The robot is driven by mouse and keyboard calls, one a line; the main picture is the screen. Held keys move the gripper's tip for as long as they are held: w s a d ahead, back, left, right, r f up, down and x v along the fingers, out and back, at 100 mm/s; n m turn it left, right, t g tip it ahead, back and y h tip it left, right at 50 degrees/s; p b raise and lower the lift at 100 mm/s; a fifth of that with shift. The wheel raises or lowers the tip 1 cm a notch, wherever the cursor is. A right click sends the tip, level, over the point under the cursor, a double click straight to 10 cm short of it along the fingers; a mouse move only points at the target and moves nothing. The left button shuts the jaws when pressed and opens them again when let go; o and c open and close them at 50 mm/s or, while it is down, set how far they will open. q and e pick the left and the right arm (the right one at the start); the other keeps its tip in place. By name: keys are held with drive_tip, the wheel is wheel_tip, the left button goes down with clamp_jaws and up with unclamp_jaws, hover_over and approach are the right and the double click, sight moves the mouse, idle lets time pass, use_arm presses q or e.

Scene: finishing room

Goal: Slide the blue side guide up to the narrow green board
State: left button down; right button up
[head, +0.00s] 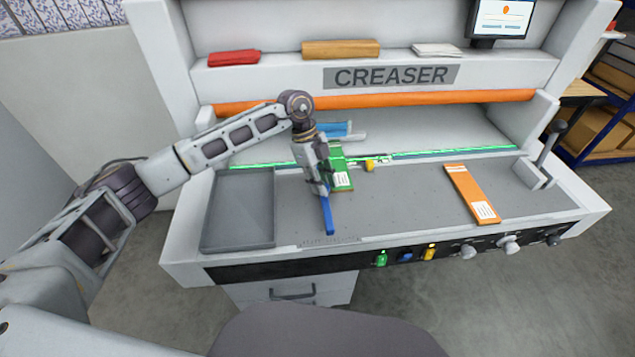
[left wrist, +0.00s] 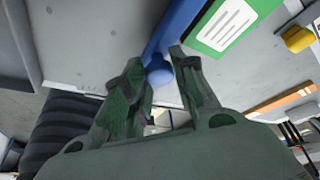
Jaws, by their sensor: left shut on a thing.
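The blue side guide (head: 328,217) is a narrow bar lying front to back on the grey bed. My left gripper (head: 325,188) is over it, and the arm hides its rear part. In the left wrist view, the gripper's fingers (left wrist: 165,88) are shut on the guide's round blue knob (left wrist: 158,70). The narrow green board (head: 342,180), with a white label, lies just right of the guide. It also shows beside the guide in the left wrist view (left wrist: 228,22). I cannot tell whether guide and board touch. My right gripper is out of view.
A grey tray (head: 238,242) lies left of the guide. An orange board (head: 466,190) lies at the right, with clear bed before it. A yellow knob (head: 369,165) sits right of the green board. A lever (head: 549,148) stands at the right end.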

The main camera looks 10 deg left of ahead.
use_arm(q)
drive_tip(key=shift+a, duration=0.1)
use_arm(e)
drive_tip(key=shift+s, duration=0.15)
use_arm(q)
drive_tip(key=c, duration=1.5)
unclamp_jaws()
drive_tip(key=o, duration=0.4)
drive_tip(key=shift+c, duration=0.2)
drive_tip(key=v, duration=1.2)
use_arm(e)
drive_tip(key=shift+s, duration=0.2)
use_arm(q)
drive_tip(key=shift+r, duration=0.1)
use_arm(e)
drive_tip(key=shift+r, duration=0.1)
use_arm(q)
wheel_tip(320, 180, up, 9)
drive_tip(key=p, duration=0.9)
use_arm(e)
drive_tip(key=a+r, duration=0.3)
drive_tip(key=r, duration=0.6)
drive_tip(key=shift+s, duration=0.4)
